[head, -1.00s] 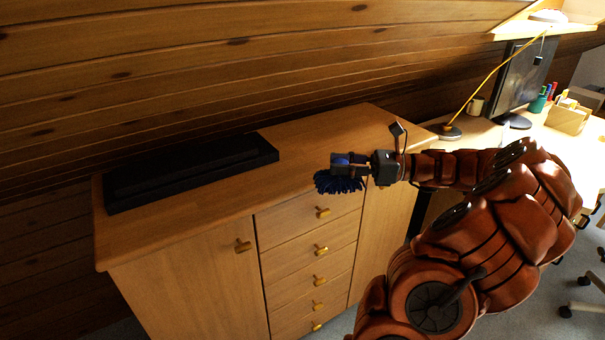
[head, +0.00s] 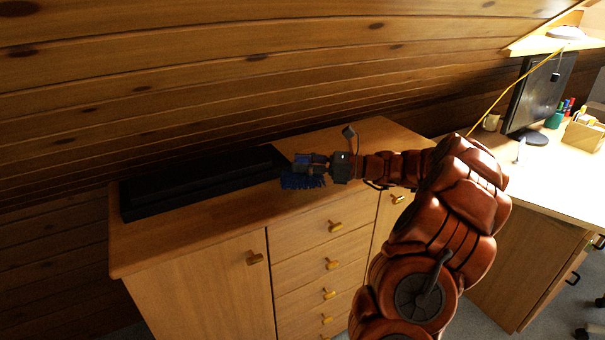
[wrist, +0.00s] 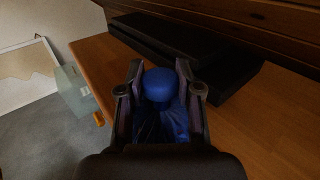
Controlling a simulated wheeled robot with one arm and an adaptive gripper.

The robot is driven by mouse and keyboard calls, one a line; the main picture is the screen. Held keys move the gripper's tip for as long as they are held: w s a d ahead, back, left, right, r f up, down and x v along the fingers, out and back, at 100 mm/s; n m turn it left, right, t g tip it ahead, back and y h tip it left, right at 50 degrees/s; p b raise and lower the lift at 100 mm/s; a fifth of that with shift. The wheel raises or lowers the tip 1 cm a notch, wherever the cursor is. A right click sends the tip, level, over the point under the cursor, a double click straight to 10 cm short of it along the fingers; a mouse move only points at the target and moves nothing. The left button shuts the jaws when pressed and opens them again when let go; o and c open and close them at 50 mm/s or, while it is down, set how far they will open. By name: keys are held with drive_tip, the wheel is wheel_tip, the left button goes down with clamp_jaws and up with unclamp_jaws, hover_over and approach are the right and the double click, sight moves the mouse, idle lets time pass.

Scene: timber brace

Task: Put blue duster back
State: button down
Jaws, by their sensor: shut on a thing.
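The blue duster (head: 301,181) is held in my gripper (head: 312,162), with its blue strands hanging below the fingers. In the wrist view the duster's rounded blue end (wrist: 159,84) sits between the two fingers (wrist: 160,95), which are shut on it. In the head view my gripper is over the wooden cabinet top (head: 365,140), just right of the black flat box (head: 200,180). I cannot tell whether the strands touch the cabinet top.
The cabinet has drawers with knobs (head: 335,226) below its front edge. Sloped timber boards (head: 250,70) rise close behind it. The cabinet's front left top is clear.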

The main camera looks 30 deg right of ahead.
sight(302, 175)
drive_tip(key=shift+w+f, duration=0.15)
drive_tip(key=shift+f, duration=0.75)
drive_tip(key=shift+w+f, duration=0.15)
drive_tip(key=shift+f, duration=0.7)
drive_tip(key=shift+f, duration=0.1)
drive_tip(key=c, duration=0.8)
unclamp_jaws()
drive_tip(key=v, duration=1.2)
drive_tip(key=shift+s, duration=0.1)
drive_tip(key=shift+a, duration=0.1)
